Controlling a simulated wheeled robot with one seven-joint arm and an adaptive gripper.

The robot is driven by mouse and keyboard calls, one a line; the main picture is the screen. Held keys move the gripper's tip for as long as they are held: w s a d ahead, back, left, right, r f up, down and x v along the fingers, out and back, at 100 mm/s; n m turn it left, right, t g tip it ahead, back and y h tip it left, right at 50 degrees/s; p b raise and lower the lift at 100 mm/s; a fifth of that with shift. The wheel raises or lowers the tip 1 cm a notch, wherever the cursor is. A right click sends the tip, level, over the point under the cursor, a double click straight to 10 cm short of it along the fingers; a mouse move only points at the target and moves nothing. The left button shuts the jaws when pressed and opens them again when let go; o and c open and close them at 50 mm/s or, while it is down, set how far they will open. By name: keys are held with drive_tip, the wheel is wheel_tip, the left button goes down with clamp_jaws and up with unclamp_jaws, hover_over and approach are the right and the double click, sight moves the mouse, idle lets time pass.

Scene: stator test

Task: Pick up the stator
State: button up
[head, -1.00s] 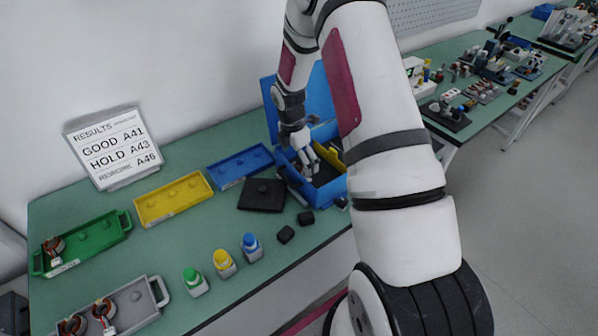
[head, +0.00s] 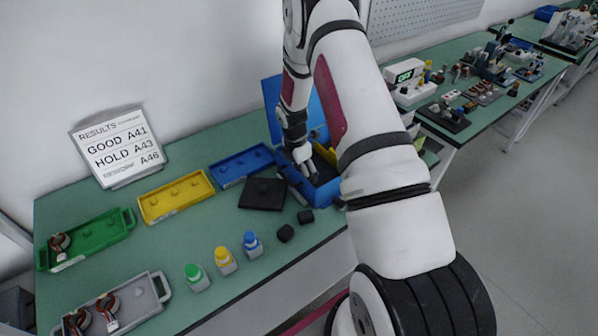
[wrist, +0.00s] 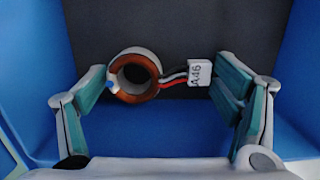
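A stator (wrist: 134,75) with a copper-coloured ring, pale outer shell and red, white and black wires lies on the dark floor of the blue box (head: 326,195). Its white tag (wrist: 200,72) reads A46. My gripper (wrist: 163,85) is open and empty, with its teal-padded fingers on either side of the stator and tag in the wrist view. The left finger is close to the ring; I cannot tell if they touch. In the head view my gripper (head: 304,162) reaches into the box, and the stator there is hidden.
Box walls stand close around the gripper. Other stators sit in the green tray (head: 98,236) and grey tray (head: 143,302). The yellow tray (head: 178,195) and blue tray (head: 242,166) hold none. A black plate (head: 262,194), dark blocks (head: 286,233) and capped bottles (head: 226,262) are nearby.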

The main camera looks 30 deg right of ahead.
drive_tip(key=c, duration=0.6)
drive_tip(key=shift+r, duration=0.1)
